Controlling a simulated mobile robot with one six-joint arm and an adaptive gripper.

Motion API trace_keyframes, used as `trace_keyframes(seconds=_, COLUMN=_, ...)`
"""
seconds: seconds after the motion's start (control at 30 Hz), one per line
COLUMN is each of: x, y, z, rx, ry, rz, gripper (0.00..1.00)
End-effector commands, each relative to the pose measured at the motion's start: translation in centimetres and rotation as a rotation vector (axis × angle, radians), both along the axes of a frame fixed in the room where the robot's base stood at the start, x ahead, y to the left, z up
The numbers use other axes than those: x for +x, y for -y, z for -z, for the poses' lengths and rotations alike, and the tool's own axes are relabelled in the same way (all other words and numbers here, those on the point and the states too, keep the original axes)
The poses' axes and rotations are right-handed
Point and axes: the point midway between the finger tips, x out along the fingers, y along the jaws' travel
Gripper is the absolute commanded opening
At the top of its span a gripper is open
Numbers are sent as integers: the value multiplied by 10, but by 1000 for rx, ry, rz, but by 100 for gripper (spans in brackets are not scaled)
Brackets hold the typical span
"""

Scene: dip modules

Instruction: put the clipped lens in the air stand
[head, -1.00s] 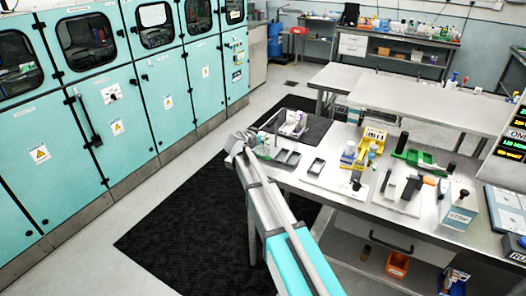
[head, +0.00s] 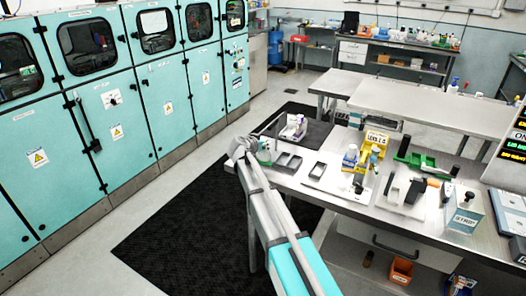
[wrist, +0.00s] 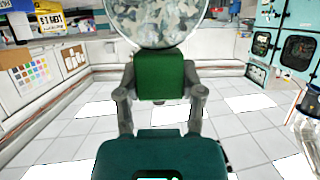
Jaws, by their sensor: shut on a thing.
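In the wrist view my gripper (wrist: 160,92) is shut on a dark green clip (wrist: 160,76). The clip holds a clear round lens (wrist: 155,20), whose top is cut off by the picture edge. In the head view my arm reaches to the table's left end, and the gripper and lens are too small or hidden to make out. A small whitish stand with a purple part (head: 292,128) is at the table's far left corner, just right of my arm's end. I cannot tell for sure whether it is the air stand.
A yellow rack (head: 372,146) and a white bottle (head: 350,157) stand on the table, right of the dark trays (head: 287,161). A green fixture (head: 422,162) and a labelled box (head: 464,208) are further right. Teal cabinets (head: 110,100) line the left, beyond open floor.

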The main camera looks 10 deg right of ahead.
Motion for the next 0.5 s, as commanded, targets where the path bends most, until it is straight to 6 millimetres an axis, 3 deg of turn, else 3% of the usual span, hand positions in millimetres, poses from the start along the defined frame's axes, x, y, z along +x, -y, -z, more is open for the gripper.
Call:
trace_keyframes(seconds=0.2, x=-1, y=0, z=23, rx=0, ry=0, rz=0, gripper=0)
trace_keyframes(seconds=0.5, x=-1, y=0, z=29, rx=0, ry=0, rz=0, gripper=0)
